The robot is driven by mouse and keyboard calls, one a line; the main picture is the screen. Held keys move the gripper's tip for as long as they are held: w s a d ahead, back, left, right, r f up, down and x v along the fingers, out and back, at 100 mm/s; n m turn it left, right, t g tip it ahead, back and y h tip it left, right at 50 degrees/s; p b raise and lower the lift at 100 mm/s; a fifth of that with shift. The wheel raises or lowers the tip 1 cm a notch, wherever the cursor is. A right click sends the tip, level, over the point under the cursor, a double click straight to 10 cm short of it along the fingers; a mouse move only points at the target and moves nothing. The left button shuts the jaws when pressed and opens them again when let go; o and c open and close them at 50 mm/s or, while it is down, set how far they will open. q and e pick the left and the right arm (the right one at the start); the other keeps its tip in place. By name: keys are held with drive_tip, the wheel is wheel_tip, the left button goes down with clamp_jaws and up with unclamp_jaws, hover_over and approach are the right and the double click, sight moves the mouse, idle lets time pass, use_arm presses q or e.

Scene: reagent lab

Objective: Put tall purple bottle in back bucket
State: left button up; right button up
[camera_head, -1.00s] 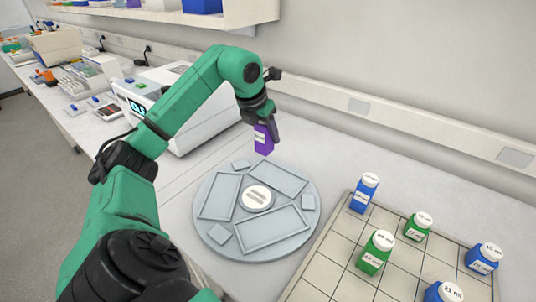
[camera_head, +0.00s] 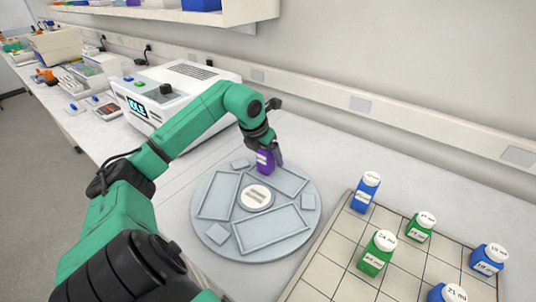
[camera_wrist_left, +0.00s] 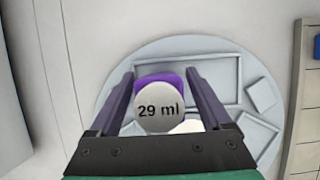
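The tall purple bottle (camera_head: 265,161) is in my left gripper (camera_head: 268,146), upright over the back part of the round grey centrifuge-like tray (camera_head: 212,233). The back bucket (camera_head: 290,180) is a shallow rectangular recess at the rear of the tray, partly behind the bottle. I cannot tell whether the bottle's base touches it. My right gripper is not in view.
A tiled rack (camera_head: 340,250) with several blue and green bottles stands at the right. A white machine (camera_head: 185,85) with a display is behind my left arm. A front bucket (camera_head: 272,231) and a left bucket (camera_head: 219,196) look empty.

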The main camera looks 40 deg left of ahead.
use_arm(q)
drive_tip(key=shift+r, duration=0.2)
drive_tip(key=shift+s+r, duration=0.15)
drive_tip(key=shift+r, duration=0.2)
drive_tip(key=b+v, duration=0.1)
drive_tip(key=v, duration=1)
